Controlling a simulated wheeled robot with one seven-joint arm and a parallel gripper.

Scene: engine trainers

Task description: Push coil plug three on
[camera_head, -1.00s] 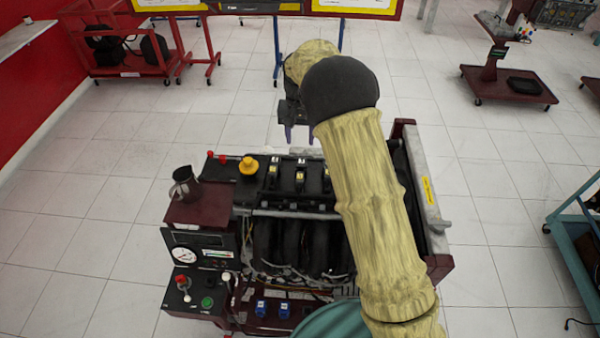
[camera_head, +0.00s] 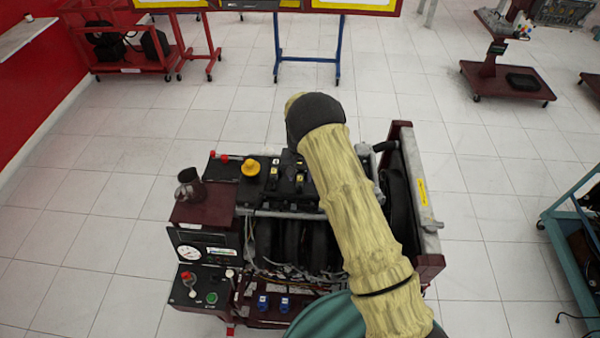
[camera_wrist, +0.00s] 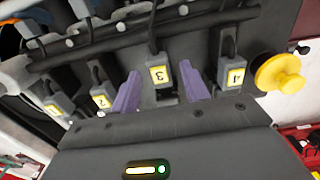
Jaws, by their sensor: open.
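Coil plug three (camera_wrist: 159,75) is a grey plug with a yellow label marked 3, shown upside down in the wrist view. A dark connector part (camera_wrist: 166,97) shows just below it; I cannot tell how far the plug is on. My gripper (camera_wrist: 160,82) is open, with one purple finger on each side of the plug and visible gaps between. In the head view my arm hides the gripper, and plug three (camera_head: 299,182) shows just left of the arm.
Plug four (camera_wrist: 236,77) and a yellow cap (camera_wrist: 281,76) stand right of the gripper in the wrist view. Plug two (camera_wrist: 102,97) and plug one (camera_wrist: 56,105) stand left. Cables run above.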

